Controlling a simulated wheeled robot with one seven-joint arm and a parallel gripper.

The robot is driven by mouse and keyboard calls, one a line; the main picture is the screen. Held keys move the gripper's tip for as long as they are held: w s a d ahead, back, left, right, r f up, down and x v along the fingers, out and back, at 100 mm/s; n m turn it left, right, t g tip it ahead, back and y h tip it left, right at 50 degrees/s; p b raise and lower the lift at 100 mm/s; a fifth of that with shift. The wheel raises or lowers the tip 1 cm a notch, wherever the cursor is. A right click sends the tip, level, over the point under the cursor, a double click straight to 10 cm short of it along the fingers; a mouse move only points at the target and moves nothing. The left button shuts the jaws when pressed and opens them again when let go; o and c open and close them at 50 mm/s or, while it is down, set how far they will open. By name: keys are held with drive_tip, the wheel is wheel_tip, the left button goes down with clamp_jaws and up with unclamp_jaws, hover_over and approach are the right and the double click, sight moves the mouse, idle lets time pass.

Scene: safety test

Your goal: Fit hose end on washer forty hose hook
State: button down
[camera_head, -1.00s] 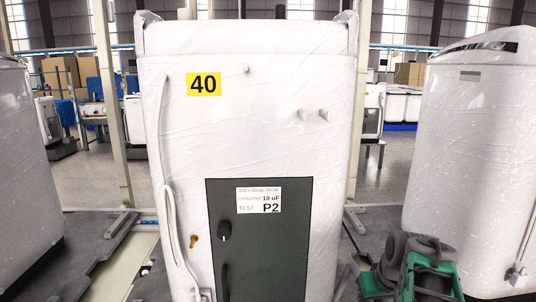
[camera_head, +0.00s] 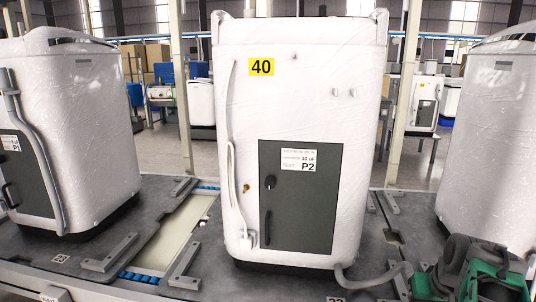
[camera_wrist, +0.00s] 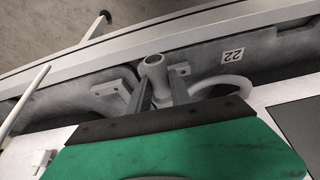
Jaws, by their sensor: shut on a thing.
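Washer forty (camera_head: 300,110) stands upright in the middle of the head view, wrapped in film, with a yellow 40 label (camera_head: 261,67). Two small light pegs (camera_head: 344,92) stick out at its upper right, and a single small peg (camera_head: 294,56) sits higher. I cannot tell which is the hose hook. A grey hose (camera_head: 365,282) runs from its lower right edge toward my arm at the bottom right. In the wrist view, my gripper (camera_wrist: 155,88) is shut on the light grey hose end (camera_wrist: 153,66), whose round opening shows. In the head view the fingertips are not clear.
Another washer (camera_head: 90,100) stands at left, and a third (camera_head: 490,120) at right behind my green and grey arm. Grey brackets (camera_head: 110,257) lie on the dark pallets. The wrist view shows a rail edge and a 22 label (camera_wrist: 233,54).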

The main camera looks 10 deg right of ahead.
drive_tip(key=shift+s+f+m, duration=0.2)
drive_tip(key=shift+f+m, duration=0.05)
drive_tip(key=shift+m, duration=0.15)
drive_tip(key=w+a+r+n, duration=0.2)
drive_tip(key=a+r, duration=0.1)
drive_tip(key=a, duration=0.6)
drive_tip(key=w+a+r+n+y+p, duration=0.1)
drive_tip(key=w+a+r, duration=0.15)
drive_tip(key=a, duration=0.65)
drive_tip(key=w+a+r+n, duration=0.2)
drive_tip(key=w+a, duration=0.1)
drive_tip(key=a, duration=0.6)
drive_tip(key=w+r+p+v, duration=0.1)
drive_tip(key=w+p+v, duration=0.2)
drive_tip(key=p+v, duration=1.1)
drive_tip(key=p, duration=0.9)
drive_tip(key=shift+d+r+p, duration=0.15)
drive_tip(key=shift+d+p, duration=0.15)
drive_tip(key=shift+d, duration=0.05)
